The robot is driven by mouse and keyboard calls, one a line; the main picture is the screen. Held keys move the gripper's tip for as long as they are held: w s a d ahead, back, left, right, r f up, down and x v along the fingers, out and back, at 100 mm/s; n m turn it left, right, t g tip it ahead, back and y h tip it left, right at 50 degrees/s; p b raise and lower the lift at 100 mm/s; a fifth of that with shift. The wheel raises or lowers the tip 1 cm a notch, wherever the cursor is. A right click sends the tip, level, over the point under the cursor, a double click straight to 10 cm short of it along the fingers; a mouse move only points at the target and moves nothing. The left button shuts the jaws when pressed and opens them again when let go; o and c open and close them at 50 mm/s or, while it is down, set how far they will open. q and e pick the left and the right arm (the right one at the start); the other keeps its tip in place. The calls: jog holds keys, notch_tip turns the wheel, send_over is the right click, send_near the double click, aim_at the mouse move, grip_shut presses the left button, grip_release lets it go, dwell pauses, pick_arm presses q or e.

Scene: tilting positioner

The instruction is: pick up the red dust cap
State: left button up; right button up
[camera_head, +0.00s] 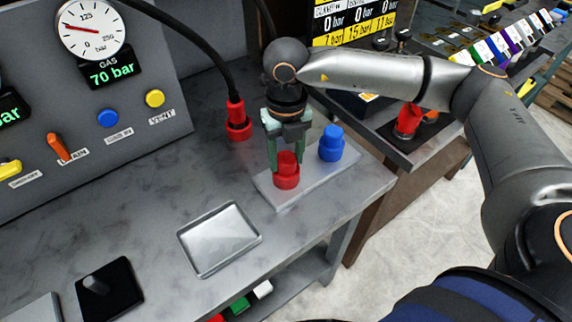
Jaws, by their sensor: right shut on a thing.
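The red dust cap (287,178) is at the left part of a light grey plate (272,194) on the bench. My right gripper (287,160) points down over it, with a green finger on each side of its narrower upper part. The gripper is shut on the red cap. I cannot tell whether the cap's base touches the plate. A blue cap (332,143) stands on the same plate, to the right and apart from the gripper. My left gripper is not in view.
A red connector (238,125) on a black hose stands behind the plate. A shallow metal tray (196,262) lies at the front left. A control panel (150,60) with a gauge and knobs stands at the back left. The bench's right edge is close to the plate.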

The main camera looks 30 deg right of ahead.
grip_shut()
jog(key=shift+r, duration=0.1)
